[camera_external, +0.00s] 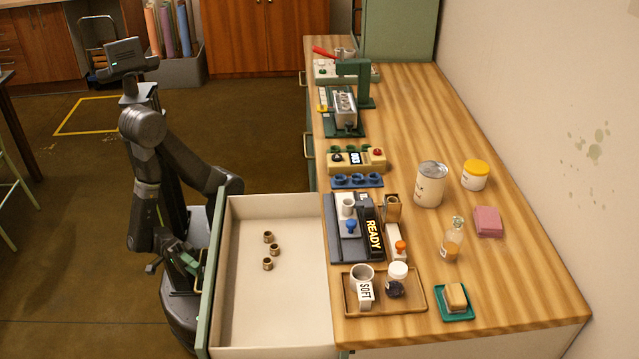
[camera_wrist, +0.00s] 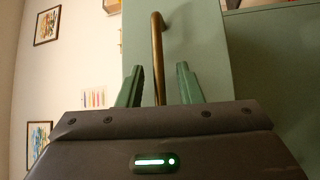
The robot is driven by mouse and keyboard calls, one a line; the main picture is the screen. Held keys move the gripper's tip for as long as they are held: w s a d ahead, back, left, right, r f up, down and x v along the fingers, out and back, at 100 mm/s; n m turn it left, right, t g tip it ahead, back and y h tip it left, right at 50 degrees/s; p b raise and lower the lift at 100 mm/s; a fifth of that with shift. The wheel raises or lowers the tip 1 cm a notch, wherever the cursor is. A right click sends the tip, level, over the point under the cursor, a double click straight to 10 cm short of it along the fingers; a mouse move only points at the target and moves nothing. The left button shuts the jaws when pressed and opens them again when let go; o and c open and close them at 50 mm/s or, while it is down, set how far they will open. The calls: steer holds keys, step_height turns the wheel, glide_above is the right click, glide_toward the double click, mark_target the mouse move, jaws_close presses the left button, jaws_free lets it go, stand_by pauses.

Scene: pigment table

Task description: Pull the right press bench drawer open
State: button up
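The right press bench drawer (camera_external: 290,310) is pulled far out from the bench, and its pale inside shows. Its green front panel (camera_external: 211,275) faces left, toward my arm. My gripper (camera_external: 192,262) is at the outer side of this panel in the external view. In the wrist view, a brass bar handle (camera_wrist: 158,60) on the green front runs down between the two green fingers of my gripper (camera_wrist: 158,88). A gap shows on each side of the bar, so the fingers look open around it. The lower end of the bar is hidden by the gripper body.
Three small brass pieces (camera_external: 269,250) lie in the drawer. The wooden bench top (camera_external: 520,290) holds a tray (camera_external: 412,306), a READY device (camera_external: 372,228), a can (camera_external: 430,185) and several other items. Free floor (camera_external: 60,290) lies left of my base.

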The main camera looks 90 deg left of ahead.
steer(key=r+p+v, duration=0.1)
steer(key=v, duration=0.4)
step_height(320, 180, up, 6)
steer(key=p, duration=0.3)
steer(key=shift+p, duration=0.35)
steer(key=shift+w+d, duration=0.1)
step_height(320, 180, down, 7)
steer(key=b, duration=0.4)
steer(key=b+x, duration=0.1)
steer(key=x, duration=0.4)
steer(key=shift+w, duration=0.4)
steer(key=shift+s+r, duration=0.1)
